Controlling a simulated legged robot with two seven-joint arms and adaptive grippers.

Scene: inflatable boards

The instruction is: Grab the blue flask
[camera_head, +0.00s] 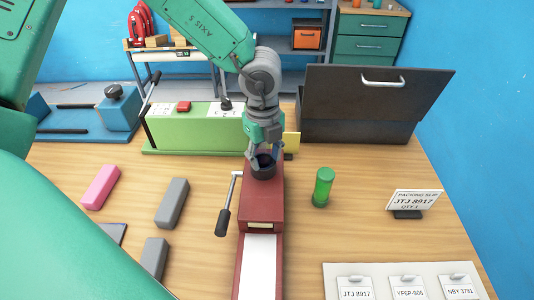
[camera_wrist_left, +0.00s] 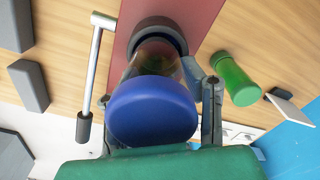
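The blue flask (camera_wrist_left: 152,112) shows in the left wrist view as a round blue cap on a clear body. It stands in a dark ring (camera_wrist_left: 160,32) on top of a red box (camera_wrist_left: 205,15). In the head view the gripper hides the flask; the dark ring (camera_head: 263,170) and red box (camera_head: 262,205) show below it. My left gripper (camera_head: 265,156) points down over the ring. In the wrist view its fingers (camera_wrist_left: 158,100) are spread, one on each side of the flask, and do not look closed on it. My right gripper is not in view.
A green cylinder (camera_head: 323,187) stands right of the red box. A lever (camera_head: 226,205) sticks out at its left. Pink (camera_head: 101,187) and grey (camera_head: 172,203) blocks lie left. A green panel (camera_head: 190,133) and dark open case (camera_head: 355,130) stand behind.

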